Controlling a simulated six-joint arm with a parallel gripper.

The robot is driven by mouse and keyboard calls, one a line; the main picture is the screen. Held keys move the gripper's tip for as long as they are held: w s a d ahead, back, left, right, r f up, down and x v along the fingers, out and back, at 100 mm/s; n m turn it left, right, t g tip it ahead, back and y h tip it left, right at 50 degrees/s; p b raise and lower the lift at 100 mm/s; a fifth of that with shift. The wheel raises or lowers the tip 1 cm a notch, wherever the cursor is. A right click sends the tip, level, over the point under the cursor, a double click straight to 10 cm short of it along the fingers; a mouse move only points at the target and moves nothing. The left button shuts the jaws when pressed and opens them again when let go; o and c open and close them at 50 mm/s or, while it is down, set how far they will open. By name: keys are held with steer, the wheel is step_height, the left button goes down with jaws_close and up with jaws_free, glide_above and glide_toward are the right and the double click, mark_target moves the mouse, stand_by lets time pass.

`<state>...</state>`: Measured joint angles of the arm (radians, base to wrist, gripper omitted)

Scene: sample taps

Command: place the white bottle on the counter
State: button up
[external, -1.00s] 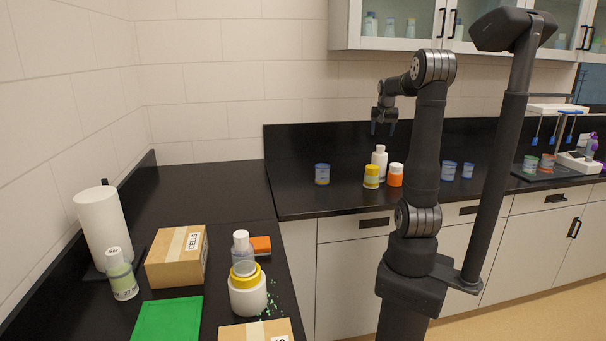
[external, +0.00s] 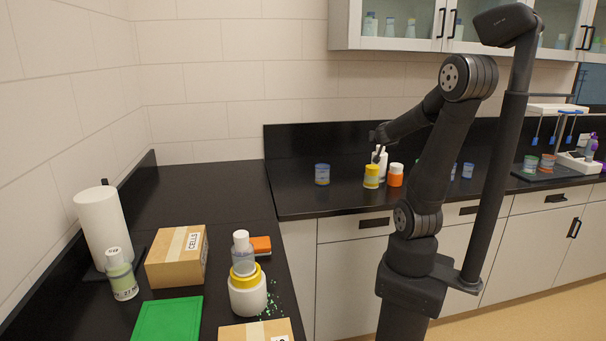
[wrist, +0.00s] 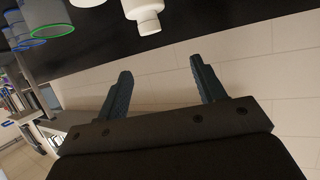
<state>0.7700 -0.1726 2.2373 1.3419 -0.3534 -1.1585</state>
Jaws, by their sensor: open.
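The white bottle (external: 380,169) stands upright on the black back counter (external: 300,200), behind and between a yellow-lidded jar (external: 371,176) and an orange jar with a white lid (external: 396,175). My gripper (external: 377,153) is at the bottle's upper part in the external view and overlaps it there. In the wrist view the scene appears upside down; the bottle (wrist: 144,12) is at the top edge with its cap pointing down. My gripper (wrist: 158,70) is open and empty there, with the bottle beyond its fingertips.
The wall is behind.

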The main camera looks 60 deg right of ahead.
steer(key=shift+g, duration=0.4)
steer(key=x, duration=0.7)
steer(key=s+x, duration=0.1)
steer(key=x, duration=0.3)
steer(key=shift+w+d+f, duration=0.15)
steer(key=shift+d+f, duration=0.2)
steer(key=shift+f, duration=0.1)
steer(key=shift+x, duration=2.7)
steer(key=shift+f, duration=0.15)
jaws_close()
